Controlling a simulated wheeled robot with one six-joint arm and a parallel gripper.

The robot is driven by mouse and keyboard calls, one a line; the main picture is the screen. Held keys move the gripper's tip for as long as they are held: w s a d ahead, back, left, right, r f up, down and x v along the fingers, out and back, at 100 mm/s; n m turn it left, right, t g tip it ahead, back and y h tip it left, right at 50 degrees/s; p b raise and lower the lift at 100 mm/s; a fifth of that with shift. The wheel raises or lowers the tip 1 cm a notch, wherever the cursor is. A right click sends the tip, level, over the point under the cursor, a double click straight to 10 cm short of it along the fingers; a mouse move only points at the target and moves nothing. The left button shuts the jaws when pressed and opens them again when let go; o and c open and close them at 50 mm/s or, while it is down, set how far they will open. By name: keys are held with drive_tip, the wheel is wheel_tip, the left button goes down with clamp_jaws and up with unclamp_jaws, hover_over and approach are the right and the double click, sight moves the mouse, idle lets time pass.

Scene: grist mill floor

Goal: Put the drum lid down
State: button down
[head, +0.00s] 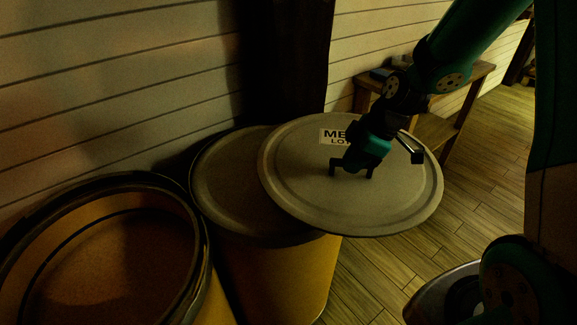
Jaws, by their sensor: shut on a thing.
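Whether the two discs touch, I cannot tell. An open yellow drum (105,195) with a dark rim and brownish inside stands at the left.
A plank wall (110,75) and a dark post (285,60) stand behind the drums. A wooden bench (470,85) with small dark items is at the back right.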

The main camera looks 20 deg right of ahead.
drive_tip(key=p, duration=0.1)
approach(292, 170)
drive_tip(key=a+f, duration=0.1)
drive_tip(key=w+a+f, duration=0.1)
drive_tip(key=f, duration=0.1)
drive_tip(key=a+f, duration=0.1)
drive_tip(key=shift+w+a+f, duration=0.15)
drive_tip(key=shift+w+f, duration=0.15)
drive_tip(key=shift+f, duration=1.75)
drive_tip(key=shift+f, duration=0.2)
drive_tip(key=c, duration=1.2)
unclamp_jaws()
drive_tip(key=shift+o, duration=0.2)
drive_tip(key=shift+r, duration=0.15)
